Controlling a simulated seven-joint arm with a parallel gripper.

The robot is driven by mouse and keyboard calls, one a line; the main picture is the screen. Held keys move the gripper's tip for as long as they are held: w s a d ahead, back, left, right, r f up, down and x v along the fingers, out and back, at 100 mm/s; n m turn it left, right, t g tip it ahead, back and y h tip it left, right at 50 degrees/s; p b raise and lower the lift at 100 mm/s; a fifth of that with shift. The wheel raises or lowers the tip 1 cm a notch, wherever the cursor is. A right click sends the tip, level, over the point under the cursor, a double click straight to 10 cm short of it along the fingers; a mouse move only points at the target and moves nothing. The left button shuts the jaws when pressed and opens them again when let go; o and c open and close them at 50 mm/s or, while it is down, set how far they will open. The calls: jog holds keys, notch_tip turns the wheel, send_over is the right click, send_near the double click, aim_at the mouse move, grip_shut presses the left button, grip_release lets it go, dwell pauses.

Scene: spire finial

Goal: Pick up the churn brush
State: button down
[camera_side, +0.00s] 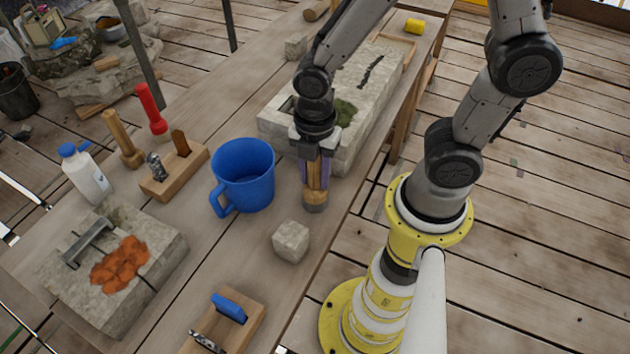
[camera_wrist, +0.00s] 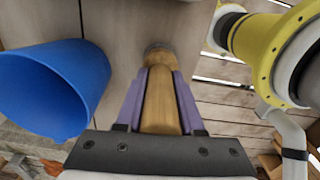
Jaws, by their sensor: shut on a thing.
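The churn brush (camera_side: 315,199) is a wooden-handled brush with a dark grey-brown end pointing down. It stands upright between the fingers of my gripper (camera_side: 316,172), at the right edge of the plank table beside the blue mug. In the wrist view my gripper's purple fingers (camera_wrist: 158,100) lie on both sides of the brush's tan handle (camera_wrist: 160,102) and are shut on it. The brush's far end (camera_wrist: 158,52) shows beyond the fingertips against the table. I cannot tell whether that end touches the table. The top of the handle is hidden by my gripper.
A blue mug (camera_side: 243,176) stands close to the left; it also shows in the wrist view (camera_wrist: 60,88). A stone cube (camera_side: 291,242) lies in front. A stone block (camera_side: 357,98) is behind. A wooden plane (camera_side: 175,168), red-handled tool (camera_side: 152,108) and white bottle (camera_side: 86,175) stand farther left.

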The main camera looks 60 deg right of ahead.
aim_at(319, 160)
jog(key=shift+r, duration=0.15)
jog(key=shift+r, duration=0.25)
jog(key=r, duration=0.3)
jog(key=shift+s+d+r, duration=0.1)
jog(key=shift+s+r, duration=0.15)
jog(key=shift+s, duration=0.15)
jog(key=s+d+r, duration=0.3)
jog(key=s+r, duration=0.5)
jog(key=s, duration=0.4)
jog(key=shift+s+d+r, duration=0.25)
jog(key=shift+s+r, duration=0.1)
